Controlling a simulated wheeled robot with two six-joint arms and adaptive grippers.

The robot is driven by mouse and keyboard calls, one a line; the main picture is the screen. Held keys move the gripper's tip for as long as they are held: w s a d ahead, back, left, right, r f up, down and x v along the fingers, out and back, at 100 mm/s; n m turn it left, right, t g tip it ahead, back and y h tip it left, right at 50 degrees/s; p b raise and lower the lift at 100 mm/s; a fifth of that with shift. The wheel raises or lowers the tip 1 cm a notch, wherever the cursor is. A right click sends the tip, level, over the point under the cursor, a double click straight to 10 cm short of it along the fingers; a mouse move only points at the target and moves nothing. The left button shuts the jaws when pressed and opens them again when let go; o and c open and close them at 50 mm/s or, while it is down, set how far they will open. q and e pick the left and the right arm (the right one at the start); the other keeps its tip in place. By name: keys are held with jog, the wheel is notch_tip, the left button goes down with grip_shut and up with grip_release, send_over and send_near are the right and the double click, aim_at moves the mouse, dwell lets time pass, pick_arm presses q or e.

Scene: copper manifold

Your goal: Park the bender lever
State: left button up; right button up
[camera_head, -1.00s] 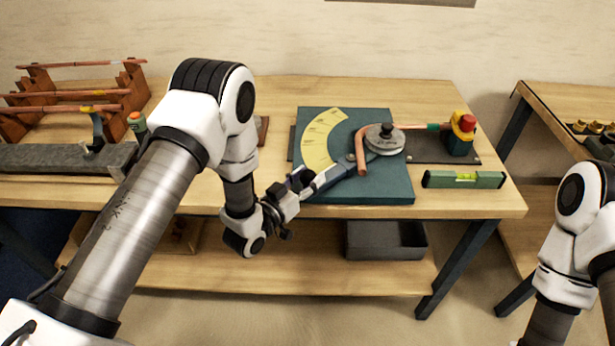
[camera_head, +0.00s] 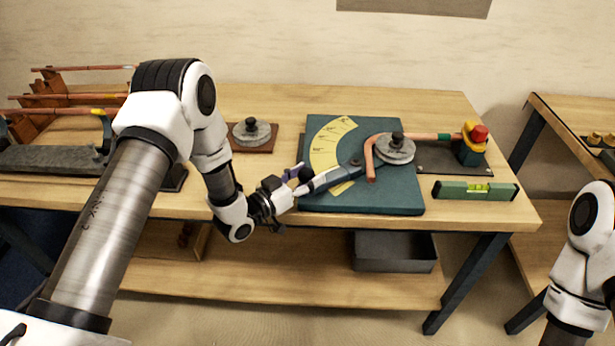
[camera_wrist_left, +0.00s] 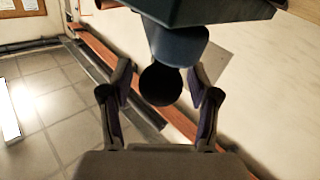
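The bender lever (camera_head: 335,177) has a blue-grey handle that runs left and toward the front from the bender's round former (camera_head: 396,148). It lies over the lower end of the yellow angle scale (camera_head: 325,142) on the teal bender plate (camera_head: 400,200). My left gripper (camera_head: 297,186) is at the handle's free end. In the left wrist view its fingers (camera_wrist_left: 160,78) stand apart on both sides of the handle's dark end (camera_wrist_left: 160,86), with a gap showing on the left side. My right gripper is out of view; only part of that arm shows at the right.
A bent copper tube (camera_head: 415,137) sits at the former, near a red-topped yellow clamp (camera_head: 474,138). A green level (camera_head: 475,190) lies at the right front. A round former on a brown board (camera_head: 252,133) stands left of the plate. A grey bin (camera_head: 395,252) is on the lower shelf.

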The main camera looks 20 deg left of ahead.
pick_arm(q)
jog(key=v, duration=1.2)
